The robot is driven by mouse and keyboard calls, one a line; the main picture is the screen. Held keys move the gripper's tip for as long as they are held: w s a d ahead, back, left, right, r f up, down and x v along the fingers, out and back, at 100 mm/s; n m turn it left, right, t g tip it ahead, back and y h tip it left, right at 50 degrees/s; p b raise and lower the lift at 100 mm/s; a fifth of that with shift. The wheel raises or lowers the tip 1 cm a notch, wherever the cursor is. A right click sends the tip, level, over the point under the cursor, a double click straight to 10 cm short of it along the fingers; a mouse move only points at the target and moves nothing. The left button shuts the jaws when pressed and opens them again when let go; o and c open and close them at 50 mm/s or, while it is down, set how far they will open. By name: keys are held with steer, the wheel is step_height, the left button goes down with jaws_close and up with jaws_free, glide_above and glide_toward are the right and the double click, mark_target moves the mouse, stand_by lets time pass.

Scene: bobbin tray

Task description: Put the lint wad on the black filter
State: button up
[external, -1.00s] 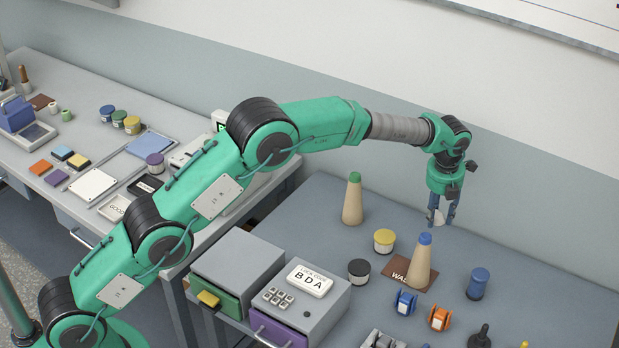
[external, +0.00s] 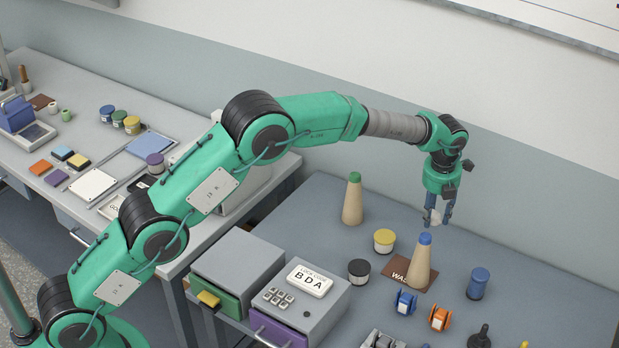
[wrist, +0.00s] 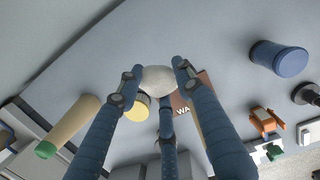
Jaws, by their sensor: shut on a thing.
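The lint wad (external: 435,217) is a small whitish lump between the fingers of my gripper (external: 438,213). In the wrist view the wad (wrist: 157,78) sits between the blue fingertips of my gripper (wrist: 155,72), which is shut on it. It is held in the air above the grey table, behind the blue-tipped cone. I cannot pick out a black filter with certainty. A dark, black-lidded jar (external: 358,270) stands on the table, left of the brown mat.
The blue-tipped cone (external: 420,264) stands on the brown mat (external: 397,272). A yellow-lidded jar (external: 384,240), a green-tipped cone (external: 353,202) and a blue jar (external: 478,283) stand nearby. Grey drawer boxes (external: 238,262) are at front left. The table's back right is clear.

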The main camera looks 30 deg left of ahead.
steer(key=s+a+r+p, duration=0.1)
steer(key=s+a+p, duration=0.1)
steer(key=s, duration=0.5)
steer(key=s+a+r+n+p, duration=0.1)
steer(key=s+a+r+p, duration=0.1)
steer(key=s+a, duration=0.3)
steer(key=s+a+r+p, duration=0.1)
steer(key=s+a+p, duration=0.2)
steer(key=s, duration=0.5)
steer(key=shift+s+a+r, duration=0.35)
steer(key=shift+s+a, duration=0.05)
steer(key=shift+a, duration=0.2)
glide_above(360, 266)
steer(key=shift+s+d+f, duration=0.1)
steer(key=shift+f, duration=1.5)
steer(key=shift+s+d+f, duration=0.1)
steer(key=shift+f, duration=1.45)
steer(key=shift+f+b, duration=0.5)
steer(key=shift+f, duration=1.35)
steer(key=shift+a+f, duration=0.1)
steer(key=shift+f, duration=0.05)
steer(key=o, duration=0.7)
